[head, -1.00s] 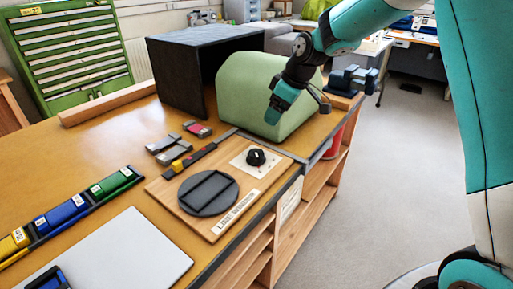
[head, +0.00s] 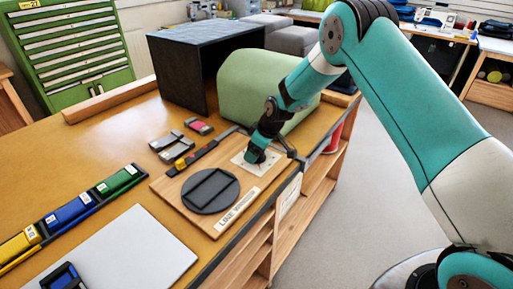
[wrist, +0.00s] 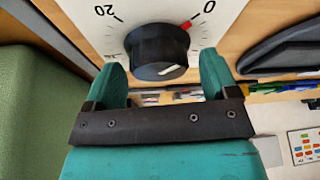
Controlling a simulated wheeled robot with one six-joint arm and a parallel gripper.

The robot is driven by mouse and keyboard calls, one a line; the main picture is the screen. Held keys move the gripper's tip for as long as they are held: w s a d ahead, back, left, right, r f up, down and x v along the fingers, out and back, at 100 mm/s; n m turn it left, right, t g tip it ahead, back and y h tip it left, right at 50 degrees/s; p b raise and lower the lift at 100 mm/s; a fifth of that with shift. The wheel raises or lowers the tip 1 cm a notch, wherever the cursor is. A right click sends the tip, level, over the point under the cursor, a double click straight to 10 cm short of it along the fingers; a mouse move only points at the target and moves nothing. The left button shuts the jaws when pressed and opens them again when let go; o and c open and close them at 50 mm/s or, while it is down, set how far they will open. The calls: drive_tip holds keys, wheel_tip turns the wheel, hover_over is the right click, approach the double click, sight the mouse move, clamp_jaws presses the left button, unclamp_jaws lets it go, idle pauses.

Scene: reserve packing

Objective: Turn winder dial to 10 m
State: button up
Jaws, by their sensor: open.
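The winder dial is a round black knob (wrist: 157,45) on a white scale plate (wrist: 90,22), upper middle in the wrist view. The plate reads 20 at left and 0 at right. A red mark lies beside the knob, close to the 0. A short white line shows on the knob's near face. In the head view the plate (head: 239,167) is partly visible and my gripper hides the knob. My gripper (head: 256,155) is over the plate. In the wrist view its open fingers (wrist: 161,62) stand left and right of the knob; contact cannot be told.
The line winder board (head: 178,190) carries a dark round disc (head: 210,191) beside the plate. A green rounded cover (head: 240,85) stands close behind my gripper. Grey blocks (head: 172,147) and a row of coloured boxes (head: 70,211) lie to the left. The bench edge is near at right.

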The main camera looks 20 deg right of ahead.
drive_tip(key=shift+f, duration=0.1)
drive_tip(key=c, duration=0.9)
drive_tip(key=shift+c, duration=0.2)
